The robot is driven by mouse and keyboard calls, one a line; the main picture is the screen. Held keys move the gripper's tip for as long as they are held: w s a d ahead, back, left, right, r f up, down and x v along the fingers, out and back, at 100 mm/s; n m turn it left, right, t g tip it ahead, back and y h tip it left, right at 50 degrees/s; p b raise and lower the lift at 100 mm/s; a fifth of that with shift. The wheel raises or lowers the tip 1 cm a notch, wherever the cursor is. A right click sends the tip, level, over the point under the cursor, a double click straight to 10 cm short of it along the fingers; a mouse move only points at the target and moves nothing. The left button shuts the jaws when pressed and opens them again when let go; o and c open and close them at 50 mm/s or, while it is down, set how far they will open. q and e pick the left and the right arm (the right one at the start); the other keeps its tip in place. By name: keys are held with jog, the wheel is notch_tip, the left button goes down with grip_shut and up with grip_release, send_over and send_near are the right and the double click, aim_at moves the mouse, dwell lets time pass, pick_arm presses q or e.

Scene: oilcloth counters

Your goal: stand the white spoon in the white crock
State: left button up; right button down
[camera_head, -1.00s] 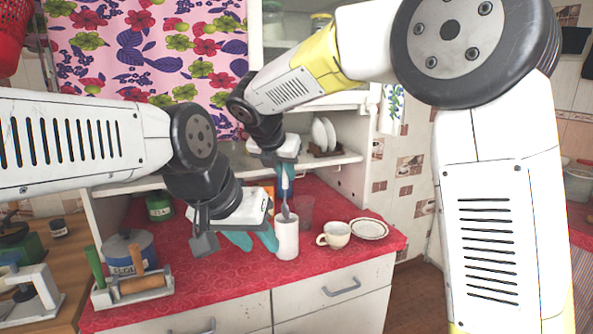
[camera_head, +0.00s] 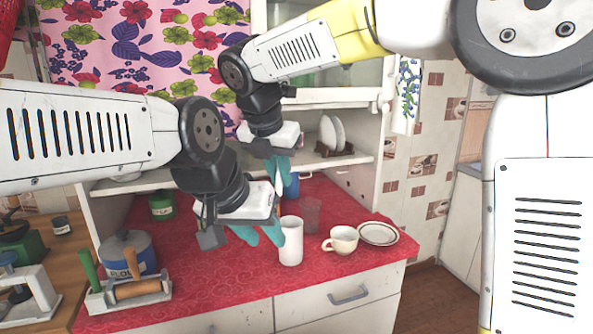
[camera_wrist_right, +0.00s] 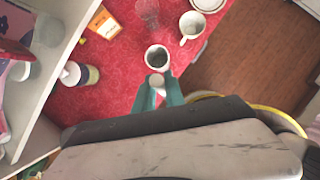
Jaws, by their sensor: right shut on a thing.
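The white crock (camera_head: 291,250) stands upright on the red counter, and its dark opening shows in the right wrist view (camera_wrist_right: 157,57). My right gripper (camera_head: 280,172) is shut on the white spoon (camera_head: 279,186) and holds it above and slightly left of the crock. In the right wrist view the spoon (camera_wrist_right: 157,80) shows end-on between the teal fingers, close to the crock's rim in the picture. The spoon looks apart from the crock. My left gripper (camera_head: 268,240) is open and empty just left of the crock; whether it touches is unclear.
A cup (camera_head: 341,239) and a saucer (camera_head: 378,233) stand right of the crock. A clear glass (camera_head: 310,215) is behind it. A blue canister (camera_head: 128,252) and a rolling pin on a stand (camera_head: 140,289) are at the left. The red counter's front middle (camera_head: 225,283) is free.

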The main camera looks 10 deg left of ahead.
jog(key=shift+r, duration=0.25)
jog(key=w+r+m+t+h, duration=0.2)
jog(key=w+r+m+h, duration=0.15)
jog(key=w, duration=0.45)
notch_tip(320, 180, down, 13)
jog(key=shift+d+f+n+y, duration=0.25)
jog(key=shift+n+y, duration=0.1)
jog(key=shift+y, duration=0.1)
dwell(0.6)
jog(key=shift+s, duration=0.1)
jog(key=c, duration=1.3)
grip_release()
jog(key=shift+r, duration=0.1)
jog(key=v, duration=0.7)
jog(key=shift+s+a+r, duration=0.1)
jog(key=shift+s+r, duration=0.05)
jog(key=shift+r, duration=0.2)
